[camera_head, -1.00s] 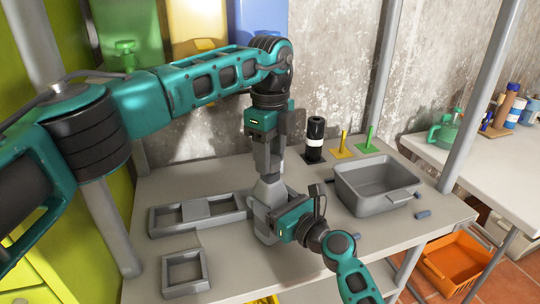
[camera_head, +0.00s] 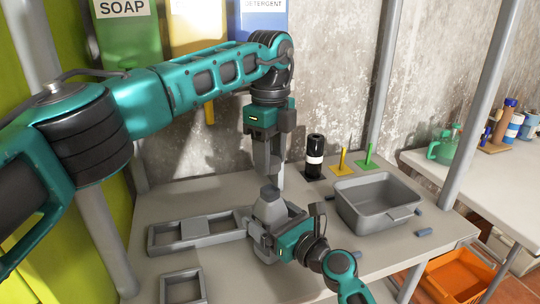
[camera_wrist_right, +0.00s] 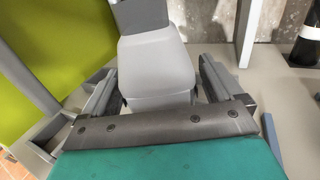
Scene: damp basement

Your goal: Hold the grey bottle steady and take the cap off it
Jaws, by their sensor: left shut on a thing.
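The grey bottle (camera_head: 275,214) stands upright on the table, with pale sloping shoulders and a darker grey neck (camera_head: 269,194). My right gripper (camera_head: 268,232) is shut on its body from the front right. The right wrist view also shows the bottle (camera_wrist_right: 155,65) between my right gripper's fingers (camera_wrist_right: 158,95). My left gripper (camera_head: 268,172) points down just above and behind the neck. It is shut on the cap, which its fingers mostly hide. I cannot tell exactly how much gap there is between cap and neck.
A grey tub (camera_head: 360,208) stands right of the bottle, with small blue pieces (camera_head: 424,232) near it. A grey divided tray (camera_head: 190,233) lies to the left and a square one (camera_head: 182,287) in front. A black bottle (camera_head: 315,153) and yellow and green upright pegs (camera_head: 342,160) stand behind.

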